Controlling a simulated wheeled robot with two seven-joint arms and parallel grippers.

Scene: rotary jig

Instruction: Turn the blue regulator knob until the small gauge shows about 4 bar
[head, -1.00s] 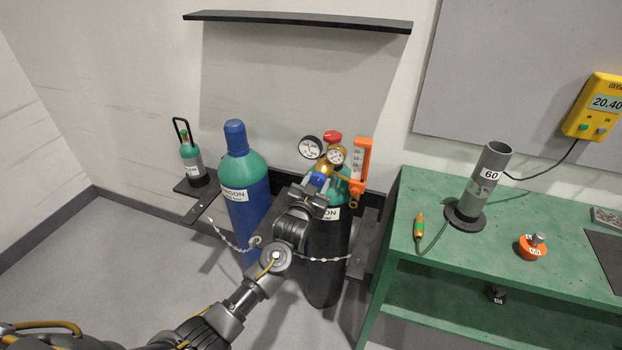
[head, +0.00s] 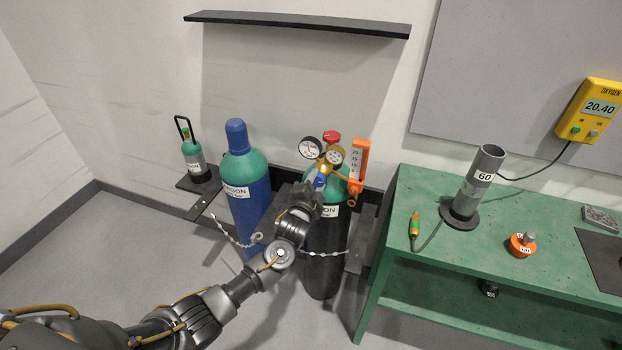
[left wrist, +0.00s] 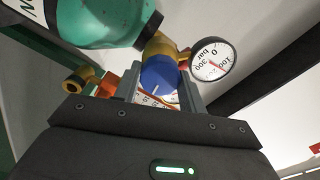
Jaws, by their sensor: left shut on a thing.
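The blue regulator knob (left wrist: 160,76) sits below the brass regulator body (left wrist: 162,46) in the left wrist view. My left gripper (head: 316,182) is shut on this knob, with one finger on each side of it. In the head view the knob (head: 320,181) shows only in part above my gripper. The small gauge (head: 335,156) faces the head camera on the right of the regulator; its reading is too small to tell. The larger gauge (head: 310,147) is to its left and also shows in the left wrist view (left wrist: 212,61). My right gripper is out of view.
The regulator is on a black and green cylinder (head: 325,255) held by a chain. A blue and green argon cylinder (head: 247,190) stands close to its left. An orange flowmeter (head: 358,165) is at the regulator's right. A green bench (head: 400,225) stands further right.

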